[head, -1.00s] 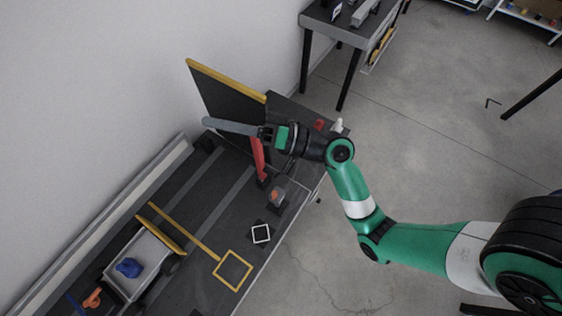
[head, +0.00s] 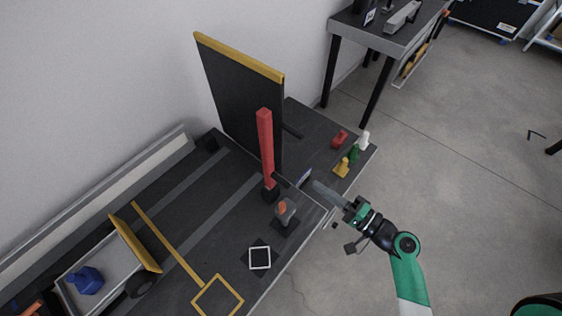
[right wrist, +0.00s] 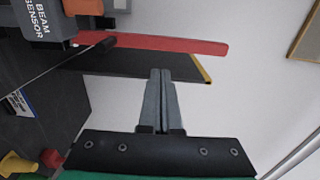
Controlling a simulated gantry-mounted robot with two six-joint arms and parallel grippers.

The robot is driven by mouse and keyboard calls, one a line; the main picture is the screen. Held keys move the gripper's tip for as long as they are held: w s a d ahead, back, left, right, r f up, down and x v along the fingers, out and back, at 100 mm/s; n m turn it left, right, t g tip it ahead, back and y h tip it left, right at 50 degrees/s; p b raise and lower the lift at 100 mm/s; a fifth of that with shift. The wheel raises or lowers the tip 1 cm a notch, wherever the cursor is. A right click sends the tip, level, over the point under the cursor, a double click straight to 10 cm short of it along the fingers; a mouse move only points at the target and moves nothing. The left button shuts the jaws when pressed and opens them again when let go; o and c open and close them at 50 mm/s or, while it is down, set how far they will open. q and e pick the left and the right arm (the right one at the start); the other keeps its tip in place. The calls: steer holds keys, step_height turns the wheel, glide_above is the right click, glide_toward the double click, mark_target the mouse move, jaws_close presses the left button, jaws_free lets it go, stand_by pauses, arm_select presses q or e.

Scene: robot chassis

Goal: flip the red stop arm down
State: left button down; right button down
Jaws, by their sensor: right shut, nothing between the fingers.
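The red stop arm (head: 266,148) stands upright on a small black pivot block (head: 270,194), in front of a black panel. It also shows in the right wrist view (right wrist: 170,45), where it runs sideways across the picture beyond my fingers. My right gripper (head: 317,187) is to the right of the stop arm's base, over the table's right edge, and clearly apart from the arm. Its long grey fingers are shut together and empty, as the right wrist view (right wrist: 160,72) shows. My left gripper is not in view.
A grey beam sensor (head: 286,211) with an orange top is near the pivot. The black panel (head: 240,100) with a yellow top edge rises behind. Red, green, yellow and white pieces (head: 341,167) sit at the right end. A cart (head: 112,275) is at lower left.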

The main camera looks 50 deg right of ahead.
mark_target(272, 154)
steer(key=w, duration=1.4)
steer(key=shift+a, duration=0.25)
